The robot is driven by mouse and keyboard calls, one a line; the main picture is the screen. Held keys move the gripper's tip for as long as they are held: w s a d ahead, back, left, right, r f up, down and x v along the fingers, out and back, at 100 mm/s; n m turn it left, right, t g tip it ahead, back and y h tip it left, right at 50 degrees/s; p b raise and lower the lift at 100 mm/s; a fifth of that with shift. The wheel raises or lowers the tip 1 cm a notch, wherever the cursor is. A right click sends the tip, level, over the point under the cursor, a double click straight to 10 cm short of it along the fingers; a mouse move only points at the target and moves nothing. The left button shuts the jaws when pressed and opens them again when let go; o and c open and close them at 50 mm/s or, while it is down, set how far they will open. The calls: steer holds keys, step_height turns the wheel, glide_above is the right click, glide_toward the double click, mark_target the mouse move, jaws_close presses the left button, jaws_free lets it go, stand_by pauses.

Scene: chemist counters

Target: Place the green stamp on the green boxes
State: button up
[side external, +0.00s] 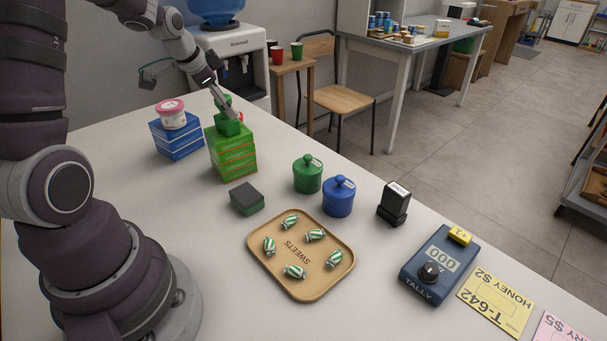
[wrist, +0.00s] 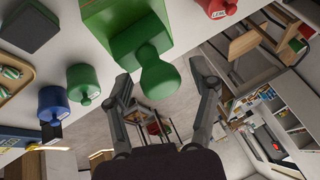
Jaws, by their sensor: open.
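The green stamp (side external: 229,126) stands upright on top of the stack of green boxes (side external: 232,155). In the wrist view the round knob of the green stamp (wrist: 160,79) points toward the camera, with part of the green boxes (wrist: 100,12) behind it. My gripper (side external: 220,96) is at the knob of the stamp. In the wrist view my gripper (wrist: 163,78) is open, with one finger on each side of the knob and visible gaps between. The stamp's underside is hidden.
Blue boxes (side external: 178,141) with a pink-lidded tub (side external: 171,112) stand to the left. A dark stamp pad (side external: 247,198), a green jar (side external: 307,176), a blue jar (side external: 338,199), a black stamp (side external: 393,207), a sweets tray (side external: 301,291) and a tally counter (side external: 436,264) are nearer.

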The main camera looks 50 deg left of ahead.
steer(key=shift+r, duration=0.1)
steer(key=d+v, duration=0.1)
steer(key=v, duration=1.1)
steer(key=s+d+f+n+h, duration=0.1)
steer(key=s+d+f, duration=0.1)
steer(key=d, duration=0.6)
steer(key=s+d+f+n+h, duration=0.1)
steer(key=s+d, duration=0.2)
steer(key=d, duration=0.6)
steer(key=shift+s+d+f, duration=0.25)
steer(key=shift+s+f, duration=0.15)
